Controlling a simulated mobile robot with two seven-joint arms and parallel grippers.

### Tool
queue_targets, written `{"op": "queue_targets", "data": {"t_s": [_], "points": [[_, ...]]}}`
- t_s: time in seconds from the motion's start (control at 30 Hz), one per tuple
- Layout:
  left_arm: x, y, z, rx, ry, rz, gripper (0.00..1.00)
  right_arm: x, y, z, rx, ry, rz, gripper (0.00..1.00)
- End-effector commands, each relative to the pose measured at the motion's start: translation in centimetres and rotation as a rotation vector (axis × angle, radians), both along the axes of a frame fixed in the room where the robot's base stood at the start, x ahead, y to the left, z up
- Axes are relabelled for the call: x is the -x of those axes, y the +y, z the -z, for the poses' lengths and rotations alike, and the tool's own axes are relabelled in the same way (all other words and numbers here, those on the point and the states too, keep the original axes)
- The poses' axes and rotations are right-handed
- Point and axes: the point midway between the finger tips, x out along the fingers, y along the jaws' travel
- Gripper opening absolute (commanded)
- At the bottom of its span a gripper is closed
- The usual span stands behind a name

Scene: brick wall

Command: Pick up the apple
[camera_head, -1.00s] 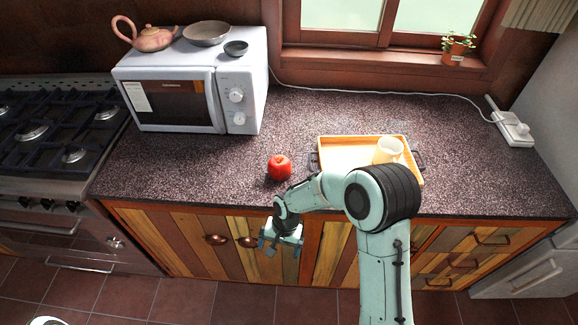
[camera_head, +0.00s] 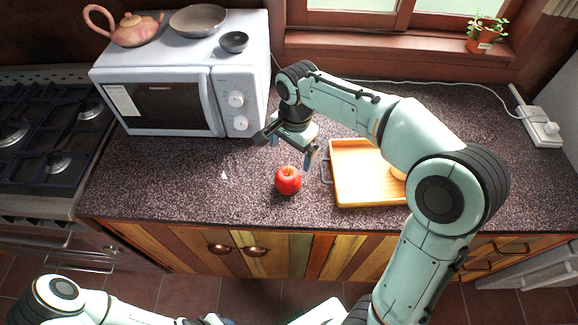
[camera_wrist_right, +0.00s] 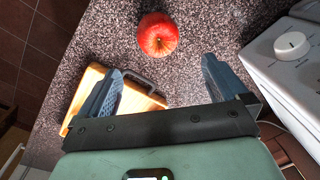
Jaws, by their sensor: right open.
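The red apple (camera_head: 288,181) sits on the speckled countertop, just left of the wooden tray. In the right wrist view the apple (camera_wrist_right: 158,36) shows beyond the fingertips, roughly between their lines. My right gripper (camera_head: 287,150) is open and empty, just behind the apple in the head view and apart from it. Its two blue fingers (camera_wrist_right: 163,68) are spread wide in the wrist view. My left arm shows at the bottom left of the head view, but its gripper is too cut off by the frame to read.
A wooden tray (camera_head: 345,194) lies right of the apple, partly behind my right arm. A white microwave (camera_head: 172,101) stands at the back left, bearing a teapot (camera_head: 136,30) and two bowls. A gas stove (camera_head: 45,135) is at far left. The counter left of the apple is clear.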

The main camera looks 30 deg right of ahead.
Motion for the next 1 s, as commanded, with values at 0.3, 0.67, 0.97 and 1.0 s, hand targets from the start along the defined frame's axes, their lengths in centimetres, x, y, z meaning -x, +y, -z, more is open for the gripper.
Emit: {"op": "queue_targets", "data": {"t_s": [0.3, 0.67, 0.97, 1.0], "points": [[0.9, 0.1, 1.0, -0.001, 0.012, -0.001, 0.43, -0.1, 0.2, 5.8, 0.001, 0.008, 0.002, 1.00], [1.0, 0.0, 1.2, -0.001, 0.011, 0.000, 0.43, -0.3, 0.4, 9.1, 0.001, 0.006, 0.002, 1.00], [1.1, 0.0, 1.2, 0.000, 0.013, -0.001, 0.43, -0.5, 0.7, 13.0, 0.001, 0.004, 0.001, 1.00], [1.1, 0.0, 1.2, 0.000, 0.013, -0.001, 0.43, -0.5, 0.7, 13.1, 0.000, 0.003, 0.001, 1.00]]}}
